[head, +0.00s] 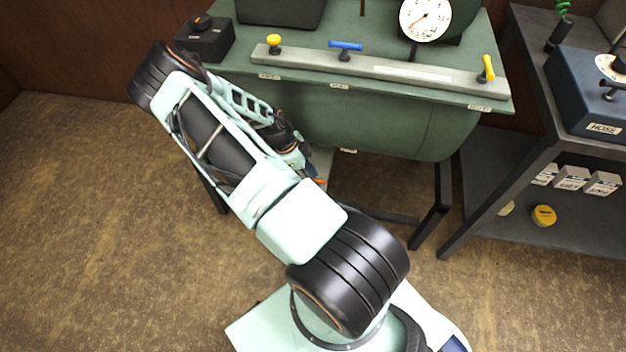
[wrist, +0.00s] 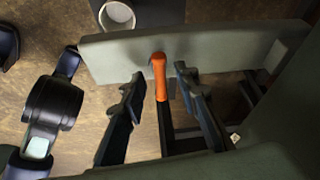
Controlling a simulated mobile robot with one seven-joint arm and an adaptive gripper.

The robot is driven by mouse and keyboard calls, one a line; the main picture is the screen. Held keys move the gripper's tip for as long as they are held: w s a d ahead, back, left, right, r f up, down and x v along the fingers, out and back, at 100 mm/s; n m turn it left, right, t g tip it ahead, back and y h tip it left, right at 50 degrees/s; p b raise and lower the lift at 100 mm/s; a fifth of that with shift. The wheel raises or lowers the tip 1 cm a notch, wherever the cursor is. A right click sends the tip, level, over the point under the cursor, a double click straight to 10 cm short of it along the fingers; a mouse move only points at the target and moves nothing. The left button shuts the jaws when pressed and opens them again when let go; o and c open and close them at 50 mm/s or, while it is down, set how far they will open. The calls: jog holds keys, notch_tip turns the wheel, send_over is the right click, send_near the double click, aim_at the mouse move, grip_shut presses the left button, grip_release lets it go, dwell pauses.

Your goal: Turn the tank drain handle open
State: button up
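An orange handle (wrist: 160,78), which looks like the drain handle, shows in the wrist view against a pale grey-green plate (wrist: 215,52). My gripper (wrist: 158,86) is open, with one dark finger on each side of the handle. I see gaps on both sides, so the fingers do not appear to grip it. In the head view, the green tank (head: 400,130) stands behind my arm. A bit of orange (head: 319,182) shows below the tank's edge beside my arm. My fingertips are hidden there by my arm.
A bar (head: 400,73) on the tank's top carries a yellow knob (head: 274,43), a blue handle (head: 345,45) and a yellow lever (head: 488,68). A gauge (head: 425,18) stands behind. A dark bench (head: 530,150) is at right. Floor is clear at left.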

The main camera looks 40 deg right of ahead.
jog(key=shift+s+d+f, duration=0.1)
jog(key=shift+d+f, duration=0.1)
jog(key=shift+f, duration=0.3)
grip_shut()
jog(key=shift+n, duration=0.3)
jog(key=n+t, duration=0.1)
jog(key=n, duration=0.2)
jog(key=shift+a+n+t+h+b, duration=0.1)
jog(key=shift+n+t+h+b, duration=0.2)
jog(key=shift+h+b, duration=0.1)
jog(key=n+t, duration=0.1)
jog(key=n, duration=0.1)
jog(key=n+b, duration=0.1)
jog(key=n, duration=0.1)
jog(key=shift+s+n+t, duration=0.15)
jog(key=shift+n+t, duration=0.15)
jog(key=shift+t, duration=0.1)
jog(key=n+t+b, duration=0.1)
jog(key=n, duration=0.1)
jog(key=n+t+b, duration=0.1)
jog(key=n, duration=0.2)
jog(key=shift+s, duration=0.1)
jog(key=shift+n+t+y+b, duration=0.5)
jog(key=shift+n+y+b, duration=0.25)
jog(key=shift+n, duration=1.25)
